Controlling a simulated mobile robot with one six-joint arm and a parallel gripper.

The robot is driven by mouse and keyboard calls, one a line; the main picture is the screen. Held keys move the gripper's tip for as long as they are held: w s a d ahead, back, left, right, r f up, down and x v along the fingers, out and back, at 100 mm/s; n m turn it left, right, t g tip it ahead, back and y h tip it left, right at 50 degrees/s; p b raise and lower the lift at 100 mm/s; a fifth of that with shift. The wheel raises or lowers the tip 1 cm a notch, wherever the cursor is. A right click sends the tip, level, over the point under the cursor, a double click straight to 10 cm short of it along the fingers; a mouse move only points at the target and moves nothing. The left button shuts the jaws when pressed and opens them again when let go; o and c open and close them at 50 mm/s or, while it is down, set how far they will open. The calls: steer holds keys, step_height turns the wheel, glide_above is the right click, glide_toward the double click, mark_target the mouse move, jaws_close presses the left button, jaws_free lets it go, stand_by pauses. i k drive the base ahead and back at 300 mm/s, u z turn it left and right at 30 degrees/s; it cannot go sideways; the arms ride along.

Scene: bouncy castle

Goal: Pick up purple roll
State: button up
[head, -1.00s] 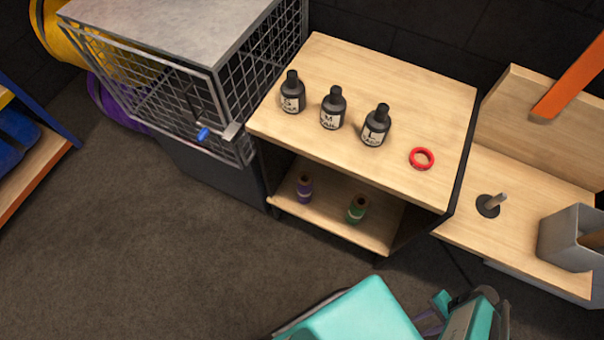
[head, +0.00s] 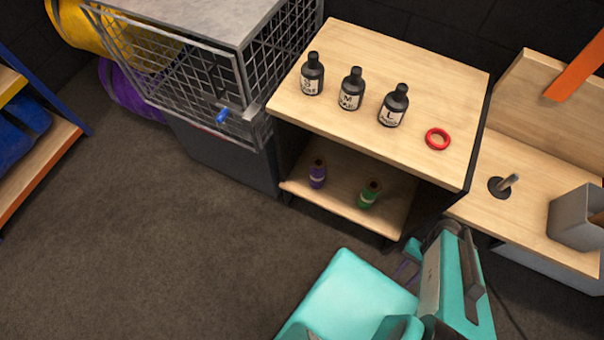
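The purple roll (head: 317,173) stands upright on the lower shelf (head: 338,205) of the wooden cabinet, on its left side. Teal links of my arm show at the bottom right, in front of and below the shelf. I cannot make out my gripper's fingers. Nothing covers the purple roll.
The cabinet top (head: 440,75) bears three dark bottles (head: 351,90) and a red ring (head: 438,139). A wire cage (head: 200,75) stands to the left. A wooden bench (head: 530,225) with a grey bin (head: 577,217) is at right. The floor (head: 190,250) at left is clear.

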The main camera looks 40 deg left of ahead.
mark_target(318, 164)
steer(key=z, duration=0.1)
steer(key=k, duration=0.15)
steer(key=u, duration=1.75)
steer(key=k, duration=0.8)
steer(key=z, duration=0.2)
steer(key=i, duration=0.75)
